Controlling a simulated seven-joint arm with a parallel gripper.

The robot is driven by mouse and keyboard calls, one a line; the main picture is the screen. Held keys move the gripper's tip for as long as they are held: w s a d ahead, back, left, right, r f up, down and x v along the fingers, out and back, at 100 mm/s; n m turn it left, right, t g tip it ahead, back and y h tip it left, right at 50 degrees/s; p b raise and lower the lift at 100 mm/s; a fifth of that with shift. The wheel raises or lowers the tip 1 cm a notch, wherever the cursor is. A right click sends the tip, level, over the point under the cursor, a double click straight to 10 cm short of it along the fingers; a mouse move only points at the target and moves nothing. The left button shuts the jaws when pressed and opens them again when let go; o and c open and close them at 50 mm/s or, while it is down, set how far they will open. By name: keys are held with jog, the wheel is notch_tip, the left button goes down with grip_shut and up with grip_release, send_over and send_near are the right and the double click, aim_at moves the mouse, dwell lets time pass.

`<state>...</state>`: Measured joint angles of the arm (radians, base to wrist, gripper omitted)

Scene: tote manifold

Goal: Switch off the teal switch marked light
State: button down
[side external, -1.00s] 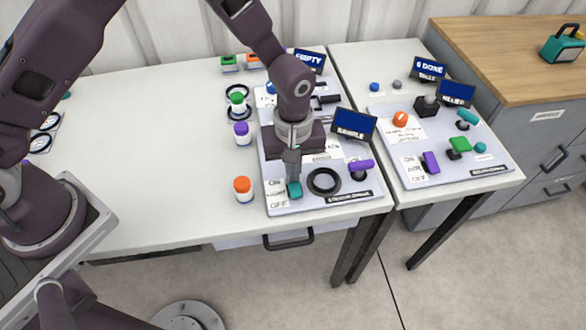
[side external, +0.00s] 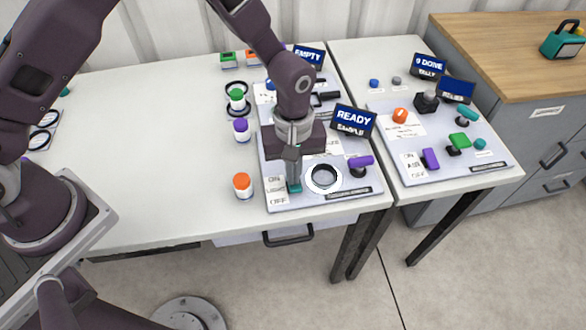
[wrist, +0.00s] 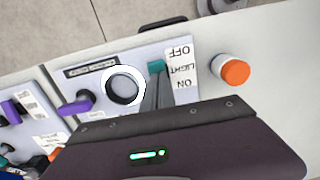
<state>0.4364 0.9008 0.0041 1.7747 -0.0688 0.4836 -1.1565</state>
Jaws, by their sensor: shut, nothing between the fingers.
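The teal switch (wrist: 156,67) stands beside a white label (wrist: 182,68) reading ON, LIGHT and OFF. In the wrist view it shows just beyond my fingertips, nearer the OFF end. In the side view the teal switch (side external: 295,188) is mostly hidden by my fingers, so its tilt is unclear. My gripper (side external: 294,182) is shut and empty, pointing down at the switch, touching or very close to it. It also shows in the wrist view (wrist: 157,102). The round ring (side external: 323,178) right of the switch glows white.
A purple handle (side external: 361,162) is right of the ring. A display (side external: 353,121) behind reads READY SAMPLE. An orange-capped jar (side external: 243,186) stands left of the panel, with purple-capped (side external: 241,130) and green-capped (side external: 237,98) jars farther back. A second panel (side external: 465,175) is on the right table.

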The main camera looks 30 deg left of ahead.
notch_tip(320, 180, up, 14)
jog(key=w+a, duration=0.2)
jog(key=shift+f, duration=0.15)
